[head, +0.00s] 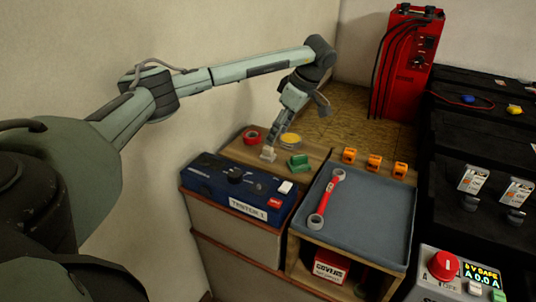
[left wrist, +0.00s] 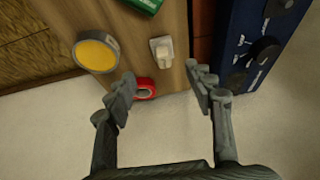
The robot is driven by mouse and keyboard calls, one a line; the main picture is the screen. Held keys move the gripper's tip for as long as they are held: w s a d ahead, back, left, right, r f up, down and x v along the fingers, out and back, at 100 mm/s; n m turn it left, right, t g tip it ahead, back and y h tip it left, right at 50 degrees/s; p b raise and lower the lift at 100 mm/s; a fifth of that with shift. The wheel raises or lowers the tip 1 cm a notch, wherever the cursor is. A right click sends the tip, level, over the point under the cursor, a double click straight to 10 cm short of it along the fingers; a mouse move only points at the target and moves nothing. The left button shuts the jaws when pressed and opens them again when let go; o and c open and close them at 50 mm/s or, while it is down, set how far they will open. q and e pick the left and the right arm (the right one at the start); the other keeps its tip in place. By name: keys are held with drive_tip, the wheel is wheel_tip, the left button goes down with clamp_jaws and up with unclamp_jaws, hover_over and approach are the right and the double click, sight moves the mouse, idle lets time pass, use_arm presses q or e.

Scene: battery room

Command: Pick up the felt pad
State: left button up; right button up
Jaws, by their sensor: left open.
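No thing is plainly a felt pad; I cannot tell which item it is. A small white block (head: 268,154) stands on the wooden counter; in the left wrist view the white block (left wrist: 162,48) is just beyond the gap between my fingers. My left gripper (head: 273,142) is open and empty, pointing down above the counter; its fingers (left wrist: 160,75) show apart in the left wrist view. A red ring (left wrist: 145,88) is near the left-hand finger, partly hidden by it. A yellow disc in a grey rim (left wrist: 97,54) and a green piece (left wrist: 145,4) lie beyond. My right gripper is not in view.
A blue tester (head: 235,185) stands in front of the counter items. A grey tray (head: 385,215) with a red wrench (head: 326,199) is to the right, with several orange pieces (head: 374,162) behind. A red unit (head: 408,65) stands at the back. A pale wall is on the left.

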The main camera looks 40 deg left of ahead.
sight(268, 147)
use_arm(q)
drive_tip(key=x, duration=0.7)
drive_tip(key=shift+s+p, duration=0.3)
drive_tip(key=shift+c, duration=0.5)
drive_tip(key=shift+r, duration=0.1)
drive_tip(key=c, duration=0.9)
